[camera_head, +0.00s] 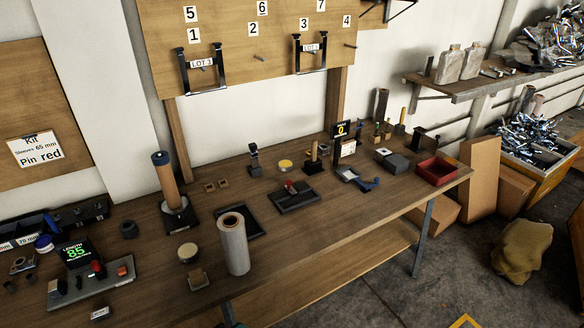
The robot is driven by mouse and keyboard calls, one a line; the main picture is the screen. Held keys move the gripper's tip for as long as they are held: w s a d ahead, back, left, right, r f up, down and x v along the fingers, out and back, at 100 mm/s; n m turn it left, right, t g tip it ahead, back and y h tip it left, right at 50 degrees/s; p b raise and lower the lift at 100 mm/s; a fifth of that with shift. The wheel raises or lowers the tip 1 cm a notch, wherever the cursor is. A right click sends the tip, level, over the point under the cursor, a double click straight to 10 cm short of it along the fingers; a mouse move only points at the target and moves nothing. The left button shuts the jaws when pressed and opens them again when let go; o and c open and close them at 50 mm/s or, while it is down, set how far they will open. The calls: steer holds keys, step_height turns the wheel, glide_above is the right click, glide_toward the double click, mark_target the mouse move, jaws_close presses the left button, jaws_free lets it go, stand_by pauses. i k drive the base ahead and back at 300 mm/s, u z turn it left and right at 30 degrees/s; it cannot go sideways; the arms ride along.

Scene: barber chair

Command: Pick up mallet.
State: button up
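I cannot pick out the mallet with certainty. My gripper is not in view.
A grey roll (233,243) stands upright near the front edge. A brown cylinder on a black stand (169,187) is at left, with a control box reading 85 (78,252). A red tray (436,171) sits at the right end. Small parts crowd the bench.

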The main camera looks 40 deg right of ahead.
mark_target(313, 165)
steer(key=u, duration=0.4)
steer(key=k, duration=0.9)
steer(key=z, duration=1.85)
steer(key=i, duration=0.3)
steer(key=u, duration=0.55)
